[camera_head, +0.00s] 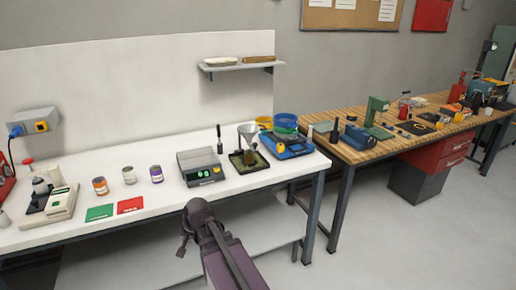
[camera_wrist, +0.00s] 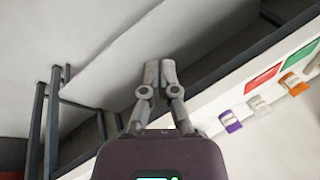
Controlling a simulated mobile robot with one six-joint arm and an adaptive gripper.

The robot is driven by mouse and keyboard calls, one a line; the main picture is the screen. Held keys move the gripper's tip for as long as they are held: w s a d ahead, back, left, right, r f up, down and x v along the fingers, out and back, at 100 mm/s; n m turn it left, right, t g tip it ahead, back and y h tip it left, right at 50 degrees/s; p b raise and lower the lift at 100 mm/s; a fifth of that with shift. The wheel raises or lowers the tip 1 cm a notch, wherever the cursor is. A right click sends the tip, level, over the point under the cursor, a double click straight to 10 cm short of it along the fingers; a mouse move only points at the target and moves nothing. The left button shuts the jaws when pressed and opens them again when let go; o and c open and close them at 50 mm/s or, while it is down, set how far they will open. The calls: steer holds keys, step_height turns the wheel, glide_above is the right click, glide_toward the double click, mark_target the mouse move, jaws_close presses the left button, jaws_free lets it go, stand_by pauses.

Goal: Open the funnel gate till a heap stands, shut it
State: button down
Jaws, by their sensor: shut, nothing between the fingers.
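The grey funnel (camera_head: 247,132) stands on the white bench in the camera_head view, right of the digital scale. It sits above a dark tray (camera_head: 236,162) with dark material around its base. The gate on the funnel is too small to make out, and I cannot tell whether a heap stands. My gripper (camera_wrist: 160,65) shows in the wrist view with its two fingers together and nothing between them. It is in front of the bench's front edge, apart from the funnel.
A wooden bench (camera_head: 345,150) adjoins at right. The floor in front is clear.

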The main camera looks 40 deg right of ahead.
mark_target(256, 145)
steer(key=w+d+r+m+t+h, duration=0.1)
steer(key=w+d+r+m+t, duration=0.3)
steer(key=d+m, duration=0.45)
steer(key=w+d+r+m+t, duration=0.3)
steer(key=w+d+m, duration=0.4)
steer(key=d, duration=0.2)
steer(key=s+d+r+m+t+h, duration=0.1)
steer(key=d+r+m+t+h, duration=0.1)
steer(key=d+m, duration=0.6)
steer(key=s+d+r+m+t+h, duration=0.1)
steer(key=d+r+m+h, duration=0.4)
steer(key=d, duration=1)
steer(key=m, duration=0.3)
steer(key=shift+d+m+t, duration=0.35)
steer(key=shift+t, duration=0.05)
steer(key=b+x, duration=0.2)
steer(key=x, duration=1.1)
steer(key=shift+d, duration=0.1)
steer(key=shift+w+d, duration=0.15)
steer(key=shift+w, duration=0.2)
